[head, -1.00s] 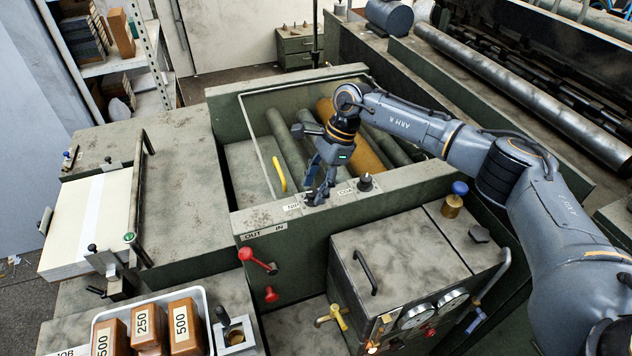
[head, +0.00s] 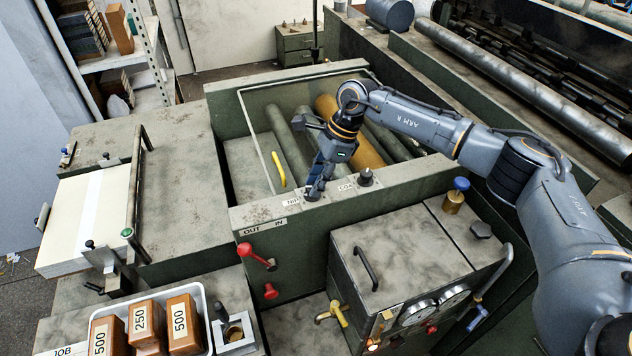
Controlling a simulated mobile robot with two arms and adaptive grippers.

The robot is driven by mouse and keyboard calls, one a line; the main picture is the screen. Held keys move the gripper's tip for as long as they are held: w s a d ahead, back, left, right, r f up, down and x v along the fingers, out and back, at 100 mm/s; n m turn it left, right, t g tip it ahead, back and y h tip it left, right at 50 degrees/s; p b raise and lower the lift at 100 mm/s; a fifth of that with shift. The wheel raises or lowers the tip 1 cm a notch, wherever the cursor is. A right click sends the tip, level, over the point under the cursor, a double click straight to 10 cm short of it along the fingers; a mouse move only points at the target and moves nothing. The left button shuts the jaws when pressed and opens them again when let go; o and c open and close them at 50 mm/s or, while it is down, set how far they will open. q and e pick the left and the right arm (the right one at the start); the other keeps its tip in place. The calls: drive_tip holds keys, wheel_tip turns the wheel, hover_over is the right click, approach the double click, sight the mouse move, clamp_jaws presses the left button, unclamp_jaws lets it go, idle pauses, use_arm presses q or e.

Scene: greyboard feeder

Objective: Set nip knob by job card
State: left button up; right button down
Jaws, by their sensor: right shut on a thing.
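The nip knob (head: 311,193) is a small dark knob on the front ledge of the roller box, beside a white label that reads NIP (head: 292,202). My right gripper (head: 318,186) points down over it and is shut on it, covering most of it. A second dark knob (head: 365,177) stands to its right beside a label (head: 345,187) that seems to start with CO. A white label reading JOB (head: 63,351) is cut off at the bottom left; no card text is readable. My left gripper is not in view.
Rollers and a yellow handle (head: 278,168) lie behind the ledge. A red lever (head: 256,257) is on the front panel below OUT and IN. A white tray (head: 206,318) holds brown 500 and 250 blocks. A cabinet with gauges (head: 417,313) stands at front right.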

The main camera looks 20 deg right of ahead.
drive_tip(key=m+b, duration=0.1)
drive_tip(key=m+t+b, duration=0.1)
drive_tip(key=m, duration=0.1)
drive_tip(key=shift+s+f+m+t+b, duration=0.1)
drive_tip(key=shift+f+m+t+b, duration=0.05)
drive_tip(key=shift+m+t+b, duration=0.15)
drive_tip(key=m+t+b, duration=0.1)
drive_tip(key=m+b, duration=0.1)
drive_tip(key=shift+s+a+m+h, duration=0.1)
drive_tip(key=shift+m+h, duration=0.3)
drive_tip(key=m+t+h+b, duration=0.1)
drive_tip(key=m+b, duration=0.3)
drive_tip(key=shift+s+a+b, duration=0.15)
drive_tip(key=shift+b, duration=0.2)
drive_tip(key=shift+r+m+t+h+b, duration=0.15)
drive_tip(key=shift+m+h+b, duration=0.2)
drive_tip(key=shift+m+b, duration=0.45)
drive_tip(key=shift+r+m+t+h+b, duration=0.15)
drive_tip(key=shift+m+h+b, duration=0.2)
drive_tip(key=shift+m+b, duration=0.4)
drive_tip(key=shift+f+m, duration=0.1)
drive_tip(key=shift+m, duration=0.15)
drive_tip(key=c, duration=1.1)
unclamp_jaws()
drive_tip(key=shift+o, duration=0.2)
